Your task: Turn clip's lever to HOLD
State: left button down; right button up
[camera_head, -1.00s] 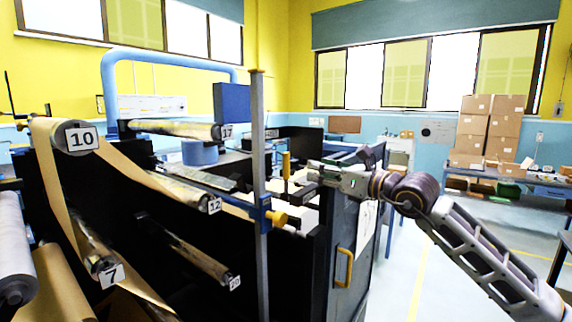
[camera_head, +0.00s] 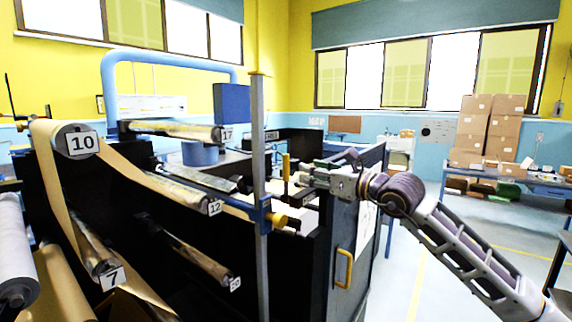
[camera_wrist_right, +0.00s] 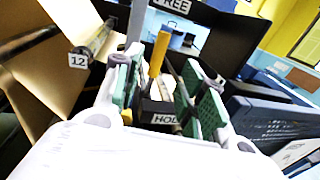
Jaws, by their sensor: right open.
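The clip's yellow lever (camera_head: 286,166) stands roughly upright at the machine's right side. In the right wrist view the lever (camera_wrist_right: 158,55) shows between my green-padded fingers, nearer the left one. I cannot tell whether it is within their reach or beyond them. A HOLD label (camera_wrist_right: 166,118) is low between the fingers, and a FREE label (camera_wrist_right: 172,6) is at the top. My right gripper (camera_head: 308,173) is open, just right of the lever in the head view. My left gripper is not in view.
A grey upright post (camera_head: 259,150) with a blue clamp stands left of the lever. Numbered rollers, including 12 (camera_head: 214,207) and 17 (camera_head: 226,133), stick out of the black machine frame. A yellow door handle (camera_head: 344,268) is below my right arm.

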aim_at(286, 178)
jog(key=shift+p+x, duration=1.8)
jog(key=shift+x, duration=3.8)
grip_shut()
